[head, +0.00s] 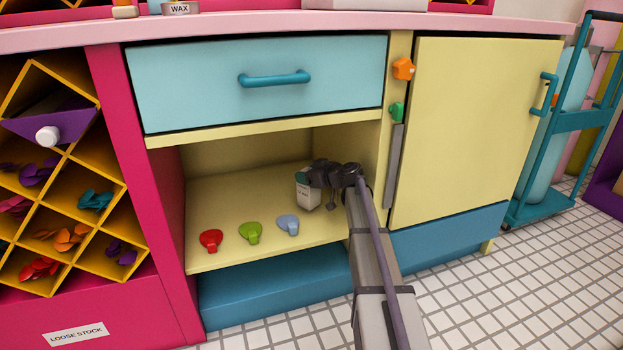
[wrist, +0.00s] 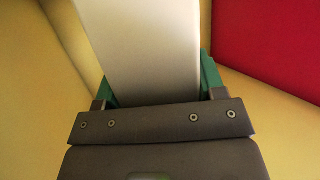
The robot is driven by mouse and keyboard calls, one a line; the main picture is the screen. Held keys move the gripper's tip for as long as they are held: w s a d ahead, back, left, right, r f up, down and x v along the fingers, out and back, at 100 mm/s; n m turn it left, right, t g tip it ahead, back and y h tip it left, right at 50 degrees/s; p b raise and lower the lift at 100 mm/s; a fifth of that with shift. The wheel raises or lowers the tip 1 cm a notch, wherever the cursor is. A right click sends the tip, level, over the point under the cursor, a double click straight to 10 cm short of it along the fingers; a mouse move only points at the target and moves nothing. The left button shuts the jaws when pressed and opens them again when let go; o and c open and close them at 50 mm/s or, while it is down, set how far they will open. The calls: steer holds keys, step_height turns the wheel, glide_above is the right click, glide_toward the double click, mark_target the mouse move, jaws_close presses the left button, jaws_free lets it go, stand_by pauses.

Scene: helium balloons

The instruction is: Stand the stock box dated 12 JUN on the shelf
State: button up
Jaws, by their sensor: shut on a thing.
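A small white stock box (head: 308,194) with dark print on its face is inside the open yellow shelf compartment (head: 232,195) under the blue drawer. The print is too small to read. My gripper (head: 310,177) reaches in from the right front and is shut on the box. In the wrist view the pale box (wrist: 140,45) stands between the green fingers of my gripper (wrist: 158,82). The box looks roughly upright near the shelf floor; I cannot tell whether it touches the floor.
Red (head: 211,240), green (head: 250,233) and blue (head: 288,225) balloon-shaped pieces lie along the shelf's front edge. A closed yellow door (head: 460,130) is to the right, a drawer (head: 260,85) above.

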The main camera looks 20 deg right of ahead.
steer(key=shift+f, duration=0.1)
stand_by(0.3)
steer(key=shift+f+b, duration=0.35)
steer(key=shift+b, duration=0.1)
steer(key=shift+f+b, duration=0.3)
steer(key=o, duration=1.3)
steer(key=shift+r, duration=0.1)
steer(key=shift+p+v, duration=0.6)
steer(key=shift+v, duration=0.9)
steer(key=s, duration=0.9)
steer(key=s+d+r+p, duration=0.1)
steer(key=s, duration=0.3)
steer(key=shift+s, duration=0.25)
